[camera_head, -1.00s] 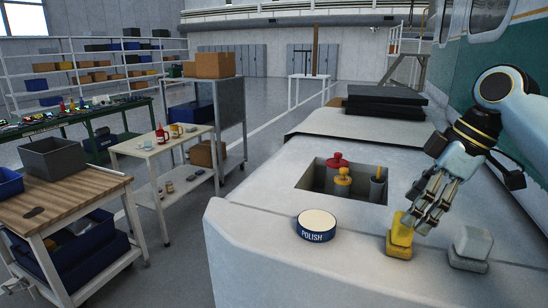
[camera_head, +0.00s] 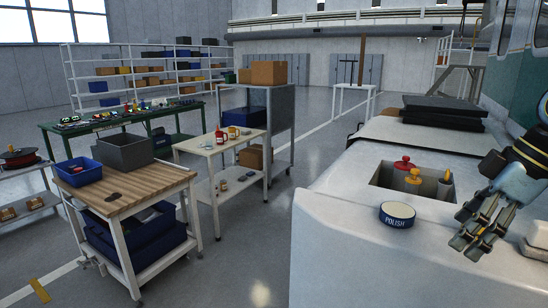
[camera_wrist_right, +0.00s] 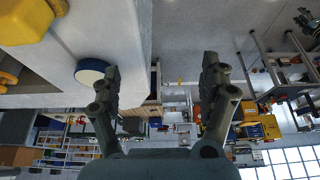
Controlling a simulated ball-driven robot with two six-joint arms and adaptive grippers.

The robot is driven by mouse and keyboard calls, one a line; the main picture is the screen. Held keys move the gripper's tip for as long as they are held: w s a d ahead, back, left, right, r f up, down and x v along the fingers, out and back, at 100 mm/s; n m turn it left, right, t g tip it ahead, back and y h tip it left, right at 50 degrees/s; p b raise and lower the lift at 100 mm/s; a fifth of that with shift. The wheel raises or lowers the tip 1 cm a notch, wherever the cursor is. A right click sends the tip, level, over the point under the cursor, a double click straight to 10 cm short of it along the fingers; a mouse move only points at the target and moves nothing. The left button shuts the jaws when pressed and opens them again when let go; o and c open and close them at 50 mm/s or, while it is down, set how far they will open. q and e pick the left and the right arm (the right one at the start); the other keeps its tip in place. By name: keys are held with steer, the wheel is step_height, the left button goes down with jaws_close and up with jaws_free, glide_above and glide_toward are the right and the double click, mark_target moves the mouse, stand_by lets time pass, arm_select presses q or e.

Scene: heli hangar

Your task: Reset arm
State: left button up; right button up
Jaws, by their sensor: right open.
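My right gripper (camera_head: 474,243) is at the right of the head view, over the front of the pale grey top. In the right wrist view its two fingers (camera_wrist_right: 162,72) stand wide apart with nothing between them. A yellow block (camera_wrist_right: 25,20) lies to one side of the fingers in the wrist view; in the head view the gripper hides it. A blue POLISH tin (camera_head: 397,216) with a cream lid stands left of the gripper, apart from it. A dark jointed shape (camera_wrist_right: 308,20) at the wrist view's edge may be my left gripper; the head view does not show that gripper.
A recess in the grey top (camera_head: 335,215) holds red and yellow knobbed pieces (camera_head: 413,178).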

steer(key=s+a+f+m+h, duration=0.1)
steer(key=s+a+f+m, duration=0.15)
steer(key=s+f, duration=0.35)
steer(key=s+a+f+m+h, duration=0.1)
steer(key=s+a+f+m, duration=0.15)
steer(key=s+f, duration=0.35)
steer(key=s+r+m+t+h, duration=0.1)
steer(key=s+m+h, duration=0.3)
steer(key=s, duration=0.9)
steer(key=s+d+f+m+g+y+b, duration=0.2)
steer(key=f+b, duration=1.3)
steer(key=f, duration=2.8)
arm_select(q)
step_height(320, 180, down, 24)
steer(key=s+b, duration=0.1)
steer(key=b, duration=0.8)
steer(key=shift+f, duration=0.25)
arm_select(e)
steer(key=s+d+f, duration=0.1)
steer(key=s+f, duration=0.8)
steer(key=f, duration=0.2)
steer(key=s+d+f, duration=0.1)
steer(key=s+f, duration=0.8)
steer(key=f, duration=0.3)
steer(key=shift+s+f+h, duration=0.3)
steer(key=shift+s, duration=0.1)
steer(key=shift+d+g, duration=0.1)
steer(key=shift+g, duration=0.2)
